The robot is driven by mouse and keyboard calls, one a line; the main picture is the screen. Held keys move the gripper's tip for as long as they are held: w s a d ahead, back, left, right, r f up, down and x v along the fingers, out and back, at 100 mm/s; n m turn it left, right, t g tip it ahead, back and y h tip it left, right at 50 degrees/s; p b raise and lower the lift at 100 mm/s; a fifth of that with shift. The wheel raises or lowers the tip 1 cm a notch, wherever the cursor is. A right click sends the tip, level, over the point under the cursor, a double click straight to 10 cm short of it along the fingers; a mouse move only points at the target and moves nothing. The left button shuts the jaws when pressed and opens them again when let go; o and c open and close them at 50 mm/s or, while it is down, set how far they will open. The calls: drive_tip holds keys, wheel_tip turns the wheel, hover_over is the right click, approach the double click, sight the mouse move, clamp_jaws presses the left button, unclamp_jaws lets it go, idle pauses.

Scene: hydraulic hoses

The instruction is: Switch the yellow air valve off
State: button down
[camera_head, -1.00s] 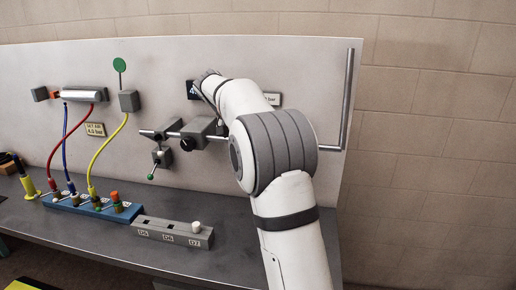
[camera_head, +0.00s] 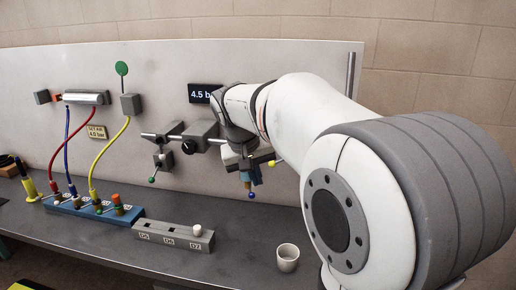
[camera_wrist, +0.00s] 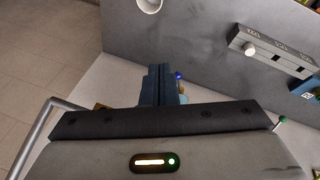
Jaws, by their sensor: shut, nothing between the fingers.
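A small yellow ball knob (camera_head: 272,163) sticks out to the right of my gripper in the head view; the valve body behind it is mostly hidden by my gripper and wrist. A blue ball knob (camera_head: 252,195) hangs just below my fingers and also shows in the wrist view (camera_wrist: 178,76) beside the fingertips. My gripper (camera_head: 246,179) is shut and empty, pointing down in front of the panel, close to both knobs. I cannot tell whether it touches either. Its dark blue fingers (camera_wrist: 158,82) are together in the wrist view.
A green-knobbed lever (camera_head: 152,179) hangs left on the same pipe, by a grey regulator (camera_head: 198,137). A display (camera_head: 204,93) reads 4.5, partly covered. A white cup (camera_head: 287,257) and a grey block (camera_head: 172,235) stand on the bench. Hoses (camera_head: 111,150) run at left.

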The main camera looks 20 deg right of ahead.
drive_tip(key=s+a+f+y, duration=0.1)
drive_tip(key=s+f, duration=0.2)
drive_tip(key=s, duration=0.3)
drive_tip(key=s+a+f+n+y, duration=0.1)
drive_tip(key=s+a+f, duration=0.1)
drive_tip(key=s+f, duration=0.2)
drive_tip(key=s+a+f+n+t+y, duration=0.1)
drive_tip(key=s+a+f, duration=0.1)
drive_tip(key=s, duration=0.7)
drive_tip(key=shift+s+f, duration=0.35)
drive_tip(key=shift+f, duration=0.3)
drive_tip(key=shift+s, duration=0.15)
